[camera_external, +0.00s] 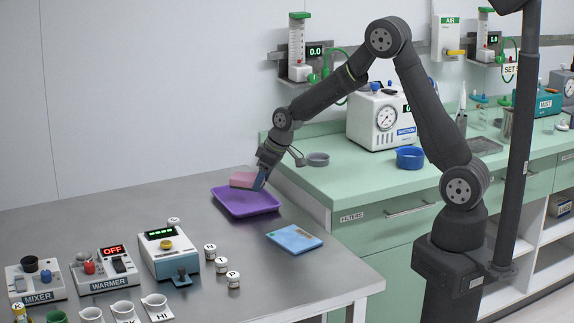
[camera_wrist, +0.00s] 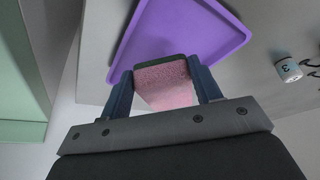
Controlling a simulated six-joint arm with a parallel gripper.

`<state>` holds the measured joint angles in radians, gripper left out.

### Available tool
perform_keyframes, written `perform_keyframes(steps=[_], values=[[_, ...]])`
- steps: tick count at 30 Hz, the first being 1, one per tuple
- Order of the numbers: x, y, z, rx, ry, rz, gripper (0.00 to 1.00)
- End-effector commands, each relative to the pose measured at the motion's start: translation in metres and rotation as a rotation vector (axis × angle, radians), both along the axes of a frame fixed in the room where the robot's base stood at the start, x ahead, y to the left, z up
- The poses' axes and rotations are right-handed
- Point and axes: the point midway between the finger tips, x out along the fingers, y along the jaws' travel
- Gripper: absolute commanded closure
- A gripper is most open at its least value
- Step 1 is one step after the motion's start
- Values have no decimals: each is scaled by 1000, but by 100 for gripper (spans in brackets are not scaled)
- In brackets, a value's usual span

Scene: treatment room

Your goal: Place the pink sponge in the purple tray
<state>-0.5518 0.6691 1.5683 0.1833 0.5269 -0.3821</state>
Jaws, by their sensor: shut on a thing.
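The pink sponge (camera_wrist: 165,84) is a block with a dark green layer on one side. My gripper (camera_wrist: 164,92) is shut on it, with a blue finger at each side. In the external view the sponge (camera_external: 242,180) shows at the far left edge of the purple tray, beside my gripper (camera_external: 260,182). The purple tray (camera_external: 246,202) lies on the grey metal table, and it also shows in the wrist view (camera_wrist: 185,40) beyond the sponge. I cannot tell whether the sponge touches the tray or is held just above it.
A blue packet (camera_external: 294,239) lies right of the tray. The green counter (camera_external: 345,185) borders the table at the right. The table left of the tray is bare.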

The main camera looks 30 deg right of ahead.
Motion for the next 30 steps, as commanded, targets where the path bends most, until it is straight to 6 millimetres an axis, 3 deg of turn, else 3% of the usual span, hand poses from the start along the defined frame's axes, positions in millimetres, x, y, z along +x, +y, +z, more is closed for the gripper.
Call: perform_keyframes(steps=[7,14,25,26,27,30], values=[[-1,11,-14,0,3,-1,63],[-1,10,-46,-1,3,-1,63],[0,10,-50,1,1,-2,63],[0,10,-50,0,0,-1,40],[0,10,-49,0,0,-1,33],[0,10,-49,0,0,-1,33]])
